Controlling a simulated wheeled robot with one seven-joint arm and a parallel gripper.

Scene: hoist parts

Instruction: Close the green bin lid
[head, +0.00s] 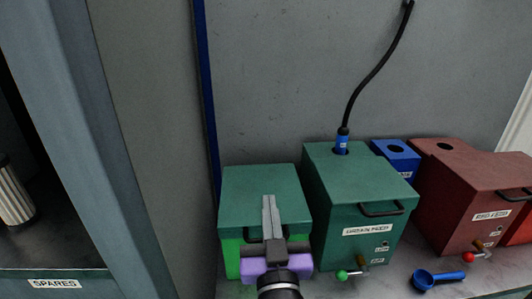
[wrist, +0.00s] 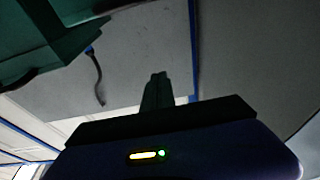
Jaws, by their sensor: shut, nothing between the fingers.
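The green bin (head: 231,254) stands at the left end of the shelf in the head view. Its body is bright green, and a dark green lid (head: 243,190) lies over its top. I cannot tell whether the lid is fully down. My gripper (head: 268,202) is shut and empty, in front of the bin, with its fingers overlapping the lid in the picture. Whether they touch it is unclear. My wrist hides much of the bin's front. The wrist view shows the shut fingers (wrist: 157,82) against a grey wall; the lid is not clearly identifiable there.
A dark green labelled box (head: 335,205) with a black handle and a cable in its top stands close on the right. A blue holder (head: 401,160), a dark red box (head: 470,170) and a blue scoop (head: 437,278) are farther right. A blue wall strip (head: 207,100) rises behind.

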